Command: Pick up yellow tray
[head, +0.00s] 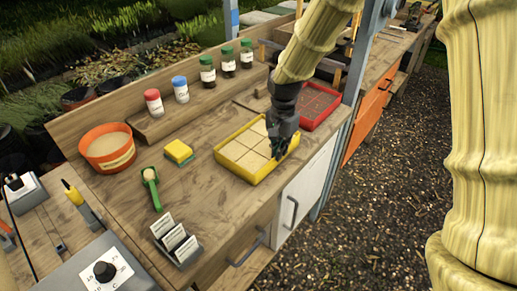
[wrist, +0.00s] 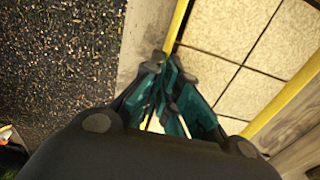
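The yellow tray (head: 229,163) lies on the wooden bench near its front edge and holds pale square tiles. In the wrist view its yellow rim (wrist: 178,24) runs down to between my fingertips, with the tiles to the right. My gripper (head: 279,152) points down at the tray's right-hand side. In the wrist view the teal fingers of my gripper (wrist: 168,60) close together at the rim, one on each side, and look shut on it. The fingers hide the part of the rim between them. The tray looks flat on the bench.
A red tray (head: 334,113) stands just behind, to the right. A yellow sponge (head: 178,150), a green scoop (head: 151,188), an orange bowl (head: 107,148) and a label holder (head: 177,243) lie to the left. Several jars (head: 208,75) line the back shelf.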

